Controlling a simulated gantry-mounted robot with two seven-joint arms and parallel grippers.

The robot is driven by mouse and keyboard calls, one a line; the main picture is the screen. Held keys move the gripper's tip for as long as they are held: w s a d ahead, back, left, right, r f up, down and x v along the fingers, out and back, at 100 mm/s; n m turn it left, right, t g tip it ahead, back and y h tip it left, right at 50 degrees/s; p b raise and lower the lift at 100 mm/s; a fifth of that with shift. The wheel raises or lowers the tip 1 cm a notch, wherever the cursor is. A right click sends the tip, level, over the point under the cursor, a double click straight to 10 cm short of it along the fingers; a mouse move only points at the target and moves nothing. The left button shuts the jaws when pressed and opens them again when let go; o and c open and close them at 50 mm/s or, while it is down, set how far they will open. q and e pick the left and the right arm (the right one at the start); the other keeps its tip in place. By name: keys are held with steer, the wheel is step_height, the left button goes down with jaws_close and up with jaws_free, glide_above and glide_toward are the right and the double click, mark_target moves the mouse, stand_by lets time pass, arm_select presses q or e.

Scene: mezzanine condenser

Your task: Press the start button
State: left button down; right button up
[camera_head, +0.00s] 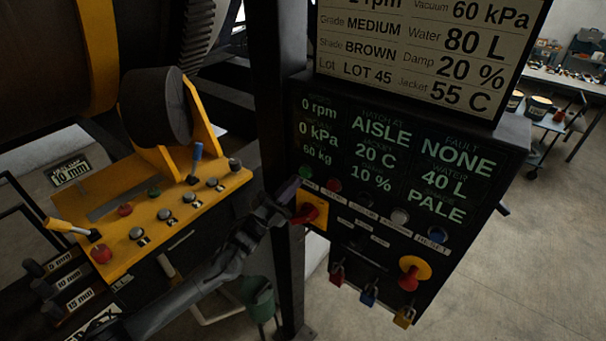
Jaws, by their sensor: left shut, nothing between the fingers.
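A green button (305,172) sits at the left end of the button row on the dark control panel (345,255). It shows uncovered; the small label under it is too small to read for certain. My left gripper (290,189) reaches up from the lower left and is shut and empty. Its tip is just below and left of the green button, beside the panel's left edge. I cannot tell whether it touches the panel. My right gripper is not in view.
A red rotary handle on a yellow plate (316,209) is close below my left gripper. A dark post (273,90) stands beside the panel. A red button (334,185) neighbours the green one. A red emergency knob (409,280) is lower right. A yellow console (180,215) lies left.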

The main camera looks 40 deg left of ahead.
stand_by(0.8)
arm_select(q)
steer(key=shift+w, duration=0.1)
steer(key=shift+w+b, duration=0.35)
steer(key=shift+b, duration=0.1)
steer(key=shift+w+b, duration=0.35)
steer(key=shift+w, duration=0.05)
stand_by(0.7)
steer(key=shift+s, duration=0.15)
steer(key=shift+s+p, duration=0.45)
steer(key=shift+s, duration=0.25)
steer(key=shift+s, duration=0.1)
